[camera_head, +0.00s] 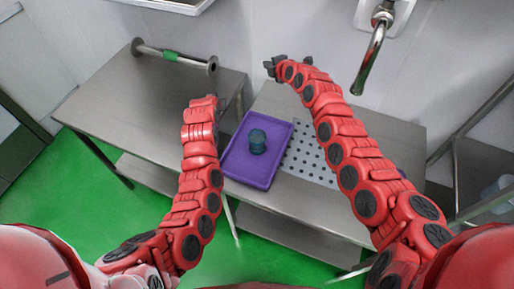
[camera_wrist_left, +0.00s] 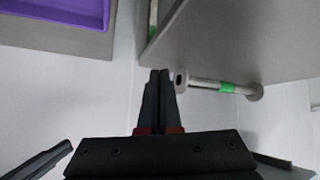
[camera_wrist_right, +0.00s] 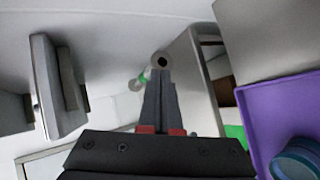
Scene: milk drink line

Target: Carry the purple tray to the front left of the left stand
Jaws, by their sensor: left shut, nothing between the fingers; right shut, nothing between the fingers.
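The purple tray (camera_head: 247,173) lies flat at the left end of the right steel stand (camera_head: 385,120), beside the gap between the stands. A dark teal round container (camera_head: 257,141) stands on it. The tray's edge shows in the left wrist view (camera_wrist_left: 70,10) and, with the container, in the right wrist view (camera_wrist_right: 268,110). The left stand (camera_head: 130,105) has a mostly bare top. My left gripper (camera_wrist_left: 160,73) is shut and empty; in the head view its arm reaches up left of the tray. My right gripper (camera_head: 271,67) is shut and empty, beyond the tray's far edge.
A metal bar with round end flanges and a green band (camera_head: 172,56) is at the left stand's back edge. A perforated plate (camera_head: 308,158) lies right of the tray. A faucet (camera_head: 372,58) juts from the wall. Green floor (camera_head: 60,190) is open at front left.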

